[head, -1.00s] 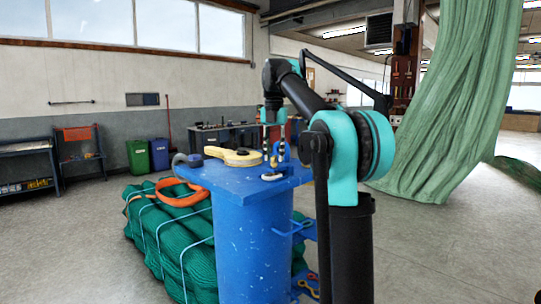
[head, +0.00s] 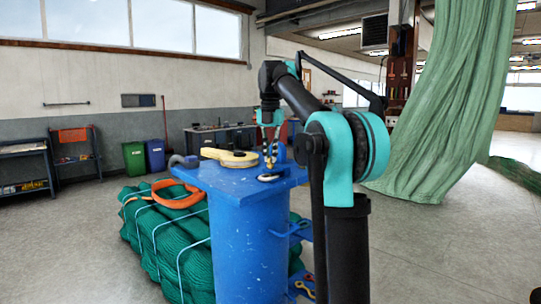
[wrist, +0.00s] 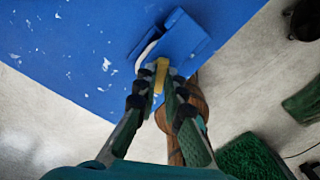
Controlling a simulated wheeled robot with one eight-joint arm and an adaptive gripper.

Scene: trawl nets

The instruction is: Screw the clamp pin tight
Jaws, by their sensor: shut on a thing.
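The blue clamp (wrist: 178,38) stands on the blue plate; it also shows in the head view (head: 281,152) right beside my fingers. A small yellow piece (wrist: 161,72), which looks like the clamp pin's head, sits at the clamp between my fingertips. My gripper (wrist: 160,88) is shut on it from above. In the head view my gripper (head: 270,160) points down at the right part of the plate. The pin's shaft and thread are hidden, so I cannot tell how far it is screwed in.
The blue plate (head: 222,177) tops a thick blue post (head: 245,245). A cream-yellow part (head: 231,157) and a grey shackle (head: 186,160) lie on it. Green netting (head: 170,240) with an orange strap (head: 178,193) is heaped beside the post. A green net (head: 450,110) hangs at the right.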

